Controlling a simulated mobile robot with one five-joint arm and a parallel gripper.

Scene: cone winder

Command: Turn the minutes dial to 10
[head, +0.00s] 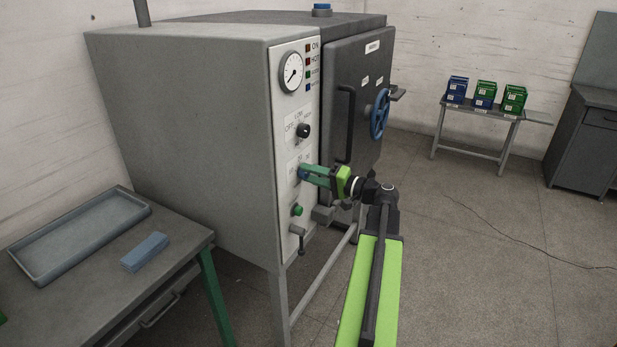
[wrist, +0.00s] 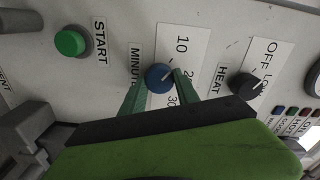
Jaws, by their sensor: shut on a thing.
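The minutes dial (wrist: 158,77) is a round blue knob with a pale pointer line, on a white scale marked 10, 20 and 30. In the wrist view its line slants up and right, seemingly between 10 and 20; the exact reading is hard to tell. My gripper (wrist: 159,84) is shut on the dial, one green finger on each side. In the head view my gripper (head: 304,174) reaches the panel from the right, and its fingers mostly hide the dial.
The black heat knob (wrist: 245,84) sits above the dial on the panel, with the green start button (wrist: 70,42) below. The oven door has a black handle (head: 346,124) and a blue wheel (head: 379,115). A table with a tray (head: 80,236) stands left.

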